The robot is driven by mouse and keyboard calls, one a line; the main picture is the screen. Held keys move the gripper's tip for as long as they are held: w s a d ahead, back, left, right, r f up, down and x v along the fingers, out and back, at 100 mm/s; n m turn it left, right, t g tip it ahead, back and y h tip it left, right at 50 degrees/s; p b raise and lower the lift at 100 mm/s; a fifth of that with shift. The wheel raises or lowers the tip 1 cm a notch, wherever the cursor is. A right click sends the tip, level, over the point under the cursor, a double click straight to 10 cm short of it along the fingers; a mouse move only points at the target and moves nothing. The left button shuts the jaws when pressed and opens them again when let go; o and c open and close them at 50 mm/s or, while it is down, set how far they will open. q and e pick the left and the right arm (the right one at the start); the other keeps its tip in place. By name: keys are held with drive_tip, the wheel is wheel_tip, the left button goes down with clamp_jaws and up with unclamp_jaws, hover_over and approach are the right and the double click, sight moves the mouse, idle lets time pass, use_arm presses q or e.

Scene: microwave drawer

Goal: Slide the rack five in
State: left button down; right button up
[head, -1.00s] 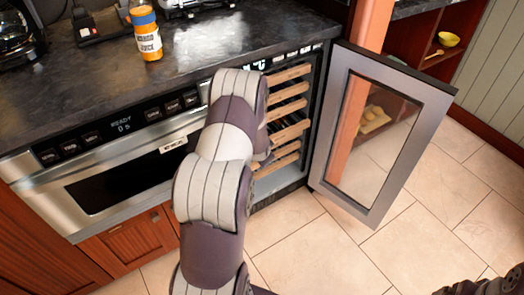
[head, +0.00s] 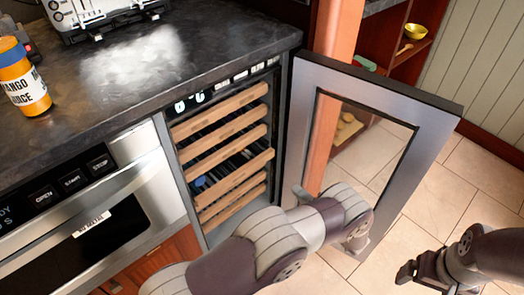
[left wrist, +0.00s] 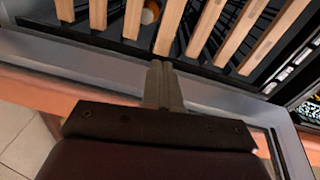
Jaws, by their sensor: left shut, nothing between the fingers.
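The wine cooler's wooden rack fronts (head: 222,148) are stacked in the open cooler in the head view. Which one is rack five I cannot tell. The fronts also show as several slats (left wrist: 205,32) in the left wrist view. My right gripper (head: 404,272) is low at right.
The glass door (head: 425,105) stands open to the right of the cooler, behind my left arm. A steel microwave drawer (head: 130,195) is to the left. A mango bottle (head: 24,85) stands on the dark counter (head: 115,95). Tiled floor (head: 310,275) lies below.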

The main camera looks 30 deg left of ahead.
use_arm(q)
drive_tip(key=s+r+y, duration=0.1)
drive_tip(key=s+r, duration=0.1)
drive_tip(key=b, duration=0.3)
approach(256, 158)
drive_tip(key=shift+m, duration=0.3)
drive_tip(key=x, duration=0.4)
drive_tip(key=shift+w+a+f, duration=0.2)
drive_tip(key=shift+f, duration=0.05)
drive_tip(key=shift+w+a+r, duration=0.1)
drive_tip(key=shift+w+a, duration=0.1)
drive_tip(key=shift+a, duration=0.2)
use_arm(e)
drive_tip(key=shift+s+d+f, duration=0.15)
drive_tip(key=shift+s+f, duration=0.1)
drive_tip(key=shift+f, duration=0.35)
drive_tip(key=shift+s+d+f, duration=0.1)
drive_tip(key=shift+s+f, duration=0.1)
drive_tip(key=shift+f, duration=0.4)
use_arm(q)
drive_tip(key=shift+a, duration=0.1)
